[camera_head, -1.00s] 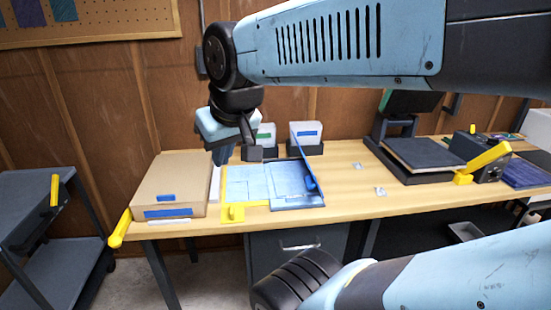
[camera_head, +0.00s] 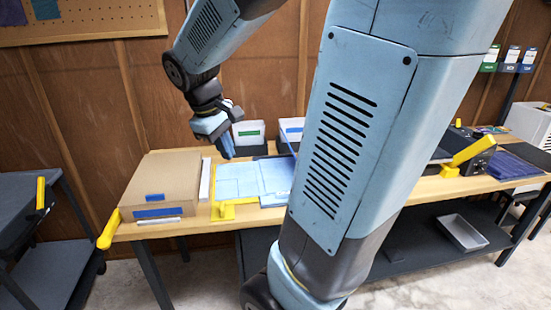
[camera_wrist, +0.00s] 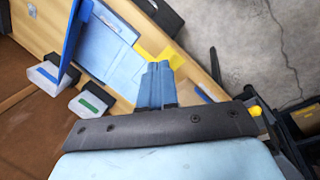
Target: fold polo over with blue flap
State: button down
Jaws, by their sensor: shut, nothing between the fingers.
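The light blue polo (camera_head: 238,181) lies on the folding board on the wooden table; it also shows in the wrist view (camera_wrist: 102,48). The blue flap (camera_wrist: 75,40) stands up steeply at the polo's side in the wrist view. In the head view only a thin edge of it (camera_head: 291,144) shows beside my arm, which hides the board's right part. A yellow board part (camera_head: 223,211) sits at the front left corner. My gripper (camera_head: 229,156) is shut and empty, above the polo's back left area; its blue fingers (camera_wrist: 158,66) are together in the wrist view.
A cardboard box (camera_head: 160,185) with blue labels stands left of the board. Behind it are two white bins, one green-labelled (camera_head: 248,131) and one blue-labelled (camera_head: 292,127). A yellow handle (camera_head: 109,230) sticks out at the table's left corner. A dark cart (camera_head: 45,230) stands further left.

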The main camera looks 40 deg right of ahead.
jog(key=w+d+f+n+g+h, duration=0.8)
jog(key=w+d+f+h, duration=0.1)
jog(key=w+d+f, duration=0.45)
jog(key=d+r+x, duration=0.1)
jog(key=r+x, duration=0.1)
jog(key=x, duration=1.2)
jog(key=shift+r, duration=0.2)
jog(key=shift+s+d+r+t+y, duration=0.2)
jog(key=shift+d+t+y, duration=0.1)
jog(key=shift+y, duration=0.1)
